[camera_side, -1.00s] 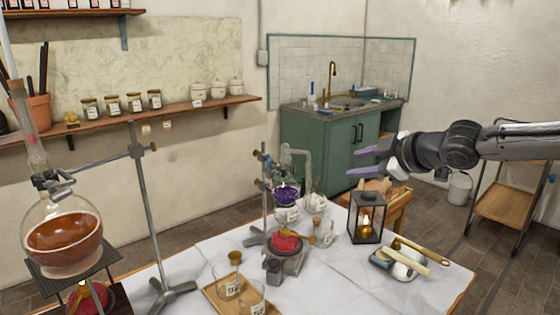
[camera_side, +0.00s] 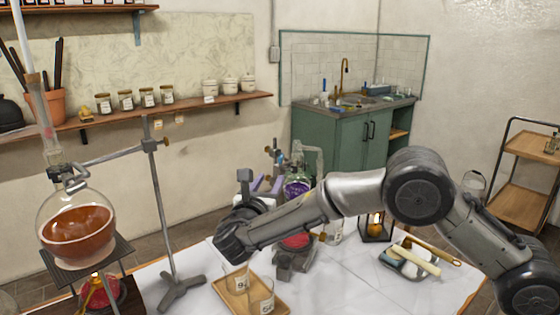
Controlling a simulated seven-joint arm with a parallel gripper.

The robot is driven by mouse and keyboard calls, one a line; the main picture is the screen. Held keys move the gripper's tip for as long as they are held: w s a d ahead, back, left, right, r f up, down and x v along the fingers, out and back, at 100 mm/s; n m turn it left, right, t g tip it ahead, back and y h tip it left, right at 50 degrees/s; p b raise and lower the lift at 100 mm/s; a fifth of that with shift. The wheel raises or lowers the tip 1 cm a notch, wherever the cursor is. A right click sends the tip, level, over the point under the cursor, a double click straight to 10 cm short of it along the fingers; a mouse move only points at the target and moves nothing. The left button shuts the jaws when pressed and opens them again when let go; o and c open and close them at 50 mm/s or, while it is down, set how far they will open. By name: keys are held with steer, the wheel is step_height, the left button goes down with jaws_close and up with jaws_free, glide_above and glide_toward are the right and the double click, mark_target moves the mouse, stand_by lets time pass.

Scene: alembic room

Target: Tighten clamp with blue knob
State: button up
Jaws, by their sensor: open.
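A small lab stand with a clamp (camera_side: 270,150) rises behind my gripper, and a small blue part that looks like its knob (camera_side: 280,158) shows near the top. The clamp is partly hidden, so its tightness cannot be seen. A flask of purple liquid (camera_side: 297,188) with glass tubing stands just right of it. My gripper (camera_side: 267,184) has purple fingers that are apart and point up and away, toward the stand, below the blue part. They look empty. I cannot tell whether they touch the stand.
My forearm crosses above the table (camera_side: 210,262), hiding part of the apparatus. A wooden tray with beakers (camera_side: 238,300) lies in front. A large amber flask (camera_side: 75,225) and tall stand (camera_side: 158,210) are at left. A lantern (camera_side: 376,222) and a dish of tools (camera_side: 408,262) are at right.

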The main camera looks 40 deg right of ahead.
mark_target(280, 160)
steer(key=x, duration=1.3)
steer(key=shift+w, duration=0.25)
steer(key=shift+f, duration=0.1)
steer(key=shift+c, duration=0.3)
jaws_close()
